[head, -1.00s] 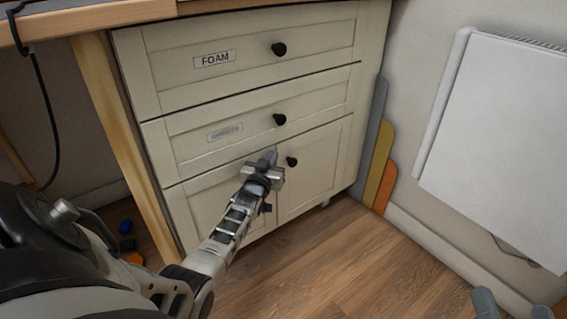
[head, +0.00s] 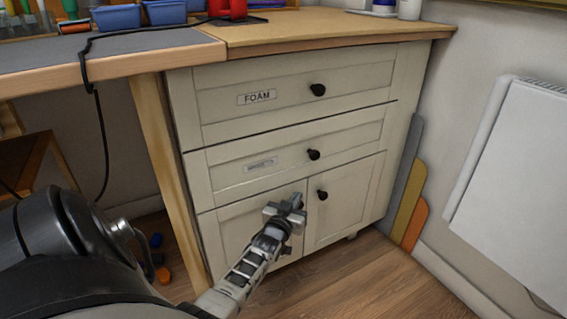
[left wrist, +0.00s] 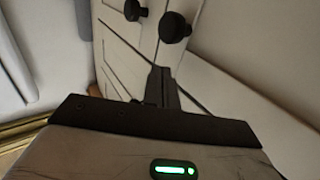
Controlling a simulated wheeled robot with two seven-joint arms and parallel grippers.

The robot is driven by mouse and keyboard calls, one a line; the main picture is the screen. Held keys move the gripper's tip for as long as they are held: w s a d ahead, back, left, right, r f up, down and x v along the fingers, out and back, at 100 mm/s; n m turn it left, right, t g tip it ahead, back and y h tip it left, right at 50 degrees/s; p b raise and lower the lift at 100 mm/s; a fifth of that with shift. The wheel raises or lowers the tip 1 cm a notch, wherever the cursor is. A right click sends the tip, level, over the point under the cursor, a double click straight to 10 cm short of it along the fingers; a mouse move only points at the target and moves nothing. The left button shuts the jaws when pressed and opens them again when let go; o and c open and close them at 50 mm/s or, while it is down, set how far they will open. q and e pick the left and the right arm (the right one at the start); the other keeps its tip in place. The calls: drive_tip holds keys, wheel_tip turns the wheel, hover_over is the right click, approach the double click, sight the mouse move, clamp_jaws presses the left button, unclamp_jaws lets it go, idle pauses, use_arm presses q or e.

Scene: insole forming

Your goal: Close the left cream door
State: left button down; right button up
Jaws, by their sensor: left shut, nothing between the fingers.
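The left cream door (head: 232,236) is at the lower left of the cream cabinet, beside the right cream door (head: 340,205). It looks flush with the cabinet front, with no clear gap. My left gripper (head: 292,204) is shut and empty, in front of the left door's upper right part. It covers that door's knob in the head view; I cannot tell whether it touches the door. In the left wrist view the shut fingers (left wrist: 162,88) point at the cream fronts, close to a large black knob (left wrist: 175,27). A second knob (left wrist: 133,10) is beyond it. My right gripper is not seen.
Above the doors are the FOAM drawer (head: 290,96) and another labelled drawer (head: 285,158), both shut. Coloured boards (head: 408,200) lean right of the cabinet, near a white wall panel (head: 525,165). The worktop (head: 330,30) overhangs above. Wooden floor in front is open.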

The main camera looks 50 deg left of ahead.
use_arm(q)
drive_tip(key=p+v, duration=0.5)
drive_tip(key=v, duration=0.6)
drive_tip(key=shift+d, duration=0.25)
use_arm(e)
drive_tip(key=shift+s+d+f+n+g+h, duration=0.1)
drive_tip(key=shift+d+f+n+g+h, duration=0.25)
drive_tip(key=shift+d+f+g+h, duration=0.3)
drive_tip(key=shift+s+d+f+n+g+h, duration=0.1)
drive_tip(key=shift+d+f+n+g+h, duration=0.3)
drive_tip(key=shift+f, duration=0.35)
